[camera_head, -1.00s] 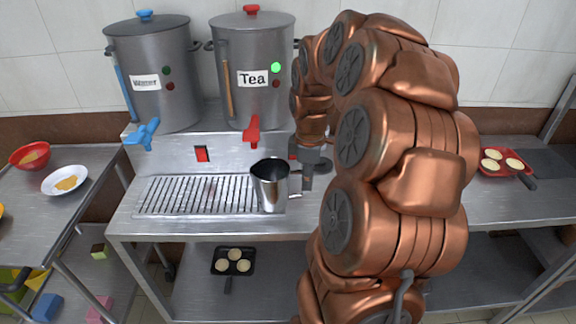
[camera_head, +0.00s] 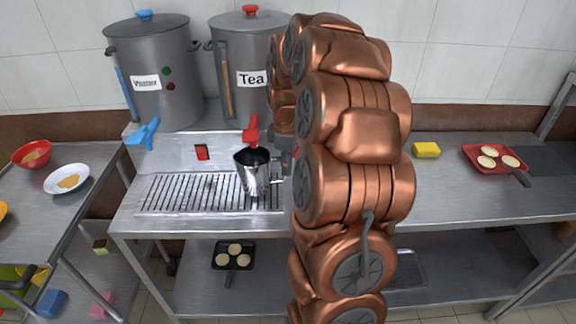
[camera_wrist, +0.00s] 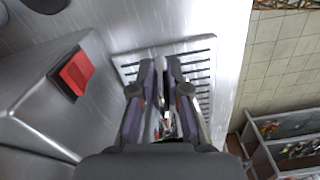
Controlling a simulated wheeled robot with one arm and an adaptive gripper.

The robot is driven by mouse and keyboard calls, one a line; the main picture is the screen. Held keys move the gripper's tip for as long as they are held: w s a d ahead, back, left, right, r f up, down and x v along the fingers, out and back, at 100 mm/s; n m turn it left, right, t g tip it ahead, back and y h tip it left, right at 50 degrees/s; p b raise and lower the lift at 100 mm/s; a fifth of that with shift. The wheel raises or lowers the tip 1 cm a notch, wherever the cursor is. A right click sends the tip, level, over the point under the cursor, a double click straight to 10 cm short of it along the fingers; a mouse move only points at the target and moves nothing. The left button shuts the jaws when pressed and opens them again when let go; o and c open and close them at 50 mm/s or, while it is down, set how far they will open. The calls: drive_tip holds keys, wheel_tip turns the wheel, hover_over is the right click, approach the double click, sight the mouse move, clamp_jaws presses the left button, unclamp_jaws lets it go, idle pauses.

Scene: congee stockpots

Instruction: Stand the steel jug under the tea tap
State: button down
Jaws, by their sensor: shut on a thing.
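The steel jug (camera_head: 253,178) is at the right end of the slotted drip tray (camera_head: 190,196), close below the red tea tap (camera_head: 252,132) on the tea stockpot (camera_head: 240,60). The jug looks nearly upright; I cannot tell whether its base touches the tray. My gripper (camera_head: 284,170) is at the jug's right side, partly hidden by my arm. In the wrist view my gripper (camera_wrist: 166,100) is shut on the jug, of which only a shiny sliver shows between the fingers.
The water stockpot (camera_head: 155,70) with its blue tap (camera_head: 143,133) stands to the left. A red switch (camera_head: 202,152) is on the stand's front; it also shows in the wrist view (camera_wrist: 76,73). A yellow sponge (camera_head: 426,150) and a red pan (camera_head: 497,158) lie right.

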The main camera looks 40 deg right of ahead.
drive_tip(key=shift+f, duration=0.5)
drive_tip(key=shift+f, duration=0.1)
drive_tip(key=c, duration=1.2)
unclamp_jaws()
drive_tip(key=shift+o, duration=0.2)
wheel_tip(320, 180, up, 12)
drive_tip(key=shift+r+b, duration=0.1)
drive_tip(key=shift+b, duration=0.95)
